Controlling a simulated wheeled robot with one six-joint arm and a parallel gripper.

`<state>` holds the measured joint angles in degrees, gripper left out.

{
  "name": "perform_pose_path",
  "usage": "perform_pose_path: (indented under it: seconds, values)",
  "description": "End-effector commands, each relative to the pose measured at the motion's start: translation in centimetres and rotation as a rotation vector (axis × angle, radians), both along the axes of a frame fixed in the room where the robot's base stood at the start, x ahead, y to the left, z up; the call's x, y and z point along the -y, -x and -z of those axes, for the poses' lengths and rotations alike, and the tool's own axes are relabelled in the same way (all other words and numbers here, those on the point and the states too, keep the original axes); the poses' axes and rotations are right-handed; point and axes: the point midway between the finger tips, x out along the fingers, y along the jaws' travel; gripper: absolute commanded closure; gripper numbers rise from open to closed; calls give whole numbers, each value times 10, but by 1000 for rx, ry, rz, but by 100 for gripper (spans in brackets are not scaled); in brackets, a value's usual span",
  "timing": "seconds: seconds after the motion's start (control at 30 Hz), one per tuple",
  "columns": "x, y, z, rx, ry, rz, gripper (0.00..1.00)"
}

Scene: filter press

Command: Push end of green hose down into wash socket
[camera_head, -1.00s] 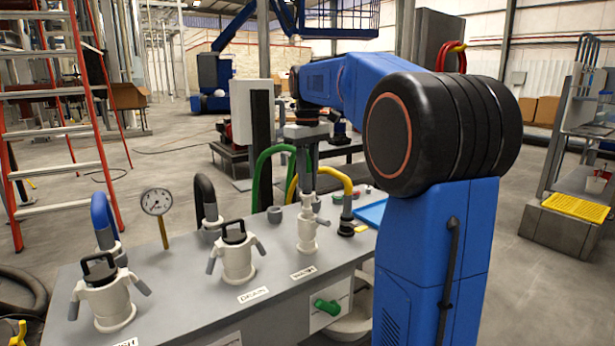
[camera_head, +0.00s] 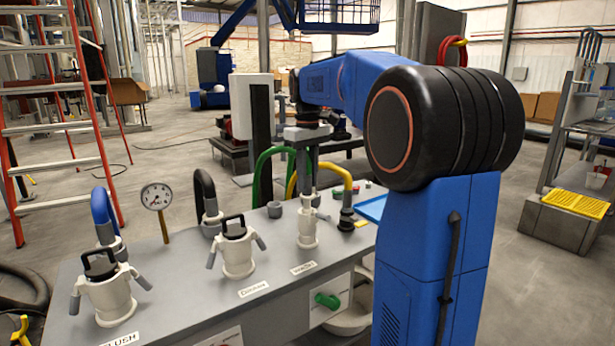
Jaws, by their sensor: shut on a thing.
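The green hose (camera_head: 263,172) rises from the bench in an arch and bends over toward my gripper (camera_head: 306,178). My gripper points straight down and is shut on the hose's end, which my fingers mostly hide.
The drain socket (camera_head: 238,255) and flush socket (camera_head: 108,295), both with black-handled tops, stand to the left. A pressure gauge (camera_head: 157,197), a black hose (camera_head: 204,190) and a blue hose (camera_head: 103,212) stand behind them. A yellow hose (camera_head: 335,172) arches close behind my gripper.

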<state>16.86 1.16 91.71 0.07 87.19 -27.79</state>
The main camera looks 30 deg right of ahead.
Motion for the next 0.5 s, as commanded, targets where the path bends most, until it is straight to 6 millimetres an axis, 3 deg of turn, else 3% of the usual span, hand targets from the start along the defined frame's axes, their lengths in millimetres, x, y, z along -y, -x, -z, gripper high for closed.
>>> perform_pose_path:
  seconds: [0.5]
  values:
    - [0,0,11,0,0,0,100]
